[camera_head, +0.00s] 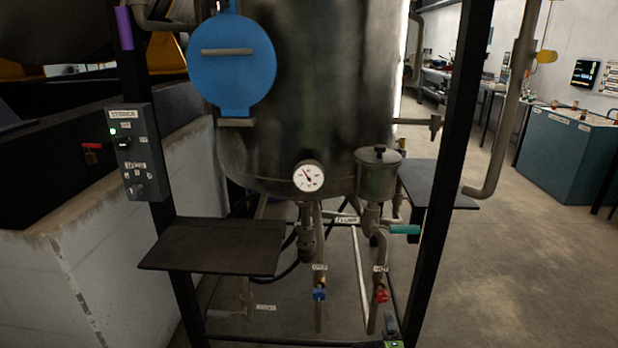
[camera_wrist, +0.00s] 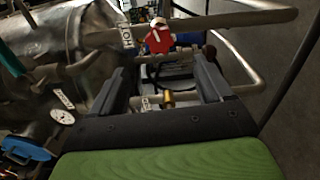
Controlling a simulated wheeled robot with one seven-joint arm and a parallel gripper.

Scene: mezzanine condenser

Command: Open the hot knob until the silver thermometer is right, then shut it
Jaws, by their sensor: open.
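The hot knob looks to be the red knob (camera_head: 381,295) on the right-hand pipe under the steel tank. A round silver-rimmed thermometer (camera_head: 308,177) with a white face is on the tank's lower front. Its dark red needle points up and left; the marks are too small to read. My gripper (camera_wrist: 160,72) is open and empty in the wrist view. The red knob (camera_wrist: 158,40) shows just beyond the fingertips, roughly between them, and is not gripped. In the head view a dark and green part at the bottom, below the red knob, looks like my gripper (camera_head: 391,325).
A blue knob (camera_head: 319,294) is on the pipe left of the red one. A teal-handled lever (camera_head: 404,229) sticks out above the red knob. Dark shelves flank the tank, the left one (camera_head: 212,246) lower. A black frame post (camera_head: 452,170) stands at the right. Open floor lies further right.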

